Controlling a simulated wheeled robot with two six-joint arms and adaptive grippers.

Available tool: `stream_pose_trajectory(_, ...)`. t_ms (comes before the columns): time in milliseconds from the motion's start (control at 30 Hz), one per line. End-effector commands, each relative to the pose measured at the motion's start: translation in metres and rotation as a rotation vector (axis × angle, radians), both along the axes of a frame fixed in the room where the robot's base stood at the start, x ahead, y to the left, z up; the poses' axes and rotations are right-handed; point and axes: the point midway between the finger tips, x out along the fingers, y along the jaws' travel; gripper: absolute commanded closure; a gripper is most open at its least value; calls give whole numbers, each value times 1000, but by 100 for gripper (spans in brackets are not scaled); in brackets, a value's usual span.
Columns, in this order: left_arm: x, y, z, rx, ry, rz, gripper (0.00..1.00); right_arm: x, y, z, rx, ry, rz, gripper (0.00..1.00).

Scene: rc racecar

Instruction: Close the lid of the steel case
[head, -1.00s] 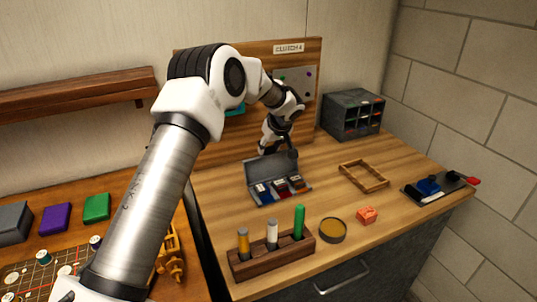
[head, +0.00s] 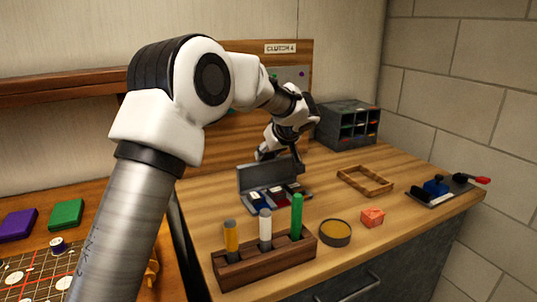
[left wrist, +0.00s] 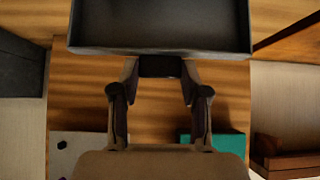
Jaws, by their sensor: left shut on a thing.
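The steel case (head: 309,204) sits on the wooden bench in the head view, with small coloured items in its compartments. Its grey lid (head: 266,174) stands raised at the back. My left gripper (head: 283,161) is at the lid's upper edge, behind it and partly hidden. In the left wrist view, a dark grey panel that looks like the lid (left wrist: 160,25) fills the top. There the left gripper's fingers (left wrist: 160,68) are shut on a dark block at the panel's edge. My right gripper is not in view.
A wooden holder (head: 265,262) with three upright tubes stands in front of the case. A round tin (head: 335,233), an orange block (head: 372,217) and an empty wooden frame (head: 365,181) lie to the right. A grey organizer (head: 347,125) stands at the back.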

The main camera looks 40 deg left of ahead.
Motion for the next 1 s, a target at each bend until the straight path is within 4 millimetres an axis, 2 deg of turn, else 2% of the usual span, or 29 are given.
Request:
stream_pose_trajectory(933,-1,0,-4,-3,8,0,100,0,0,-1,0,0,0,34)
stream_pose_trajectory(967,-1,0,-4,-3,8,0,48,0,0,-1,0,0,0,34)
stream_pose_trajectory(1000,-1,0,-4,-3,8,0,34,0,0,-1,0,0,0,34)
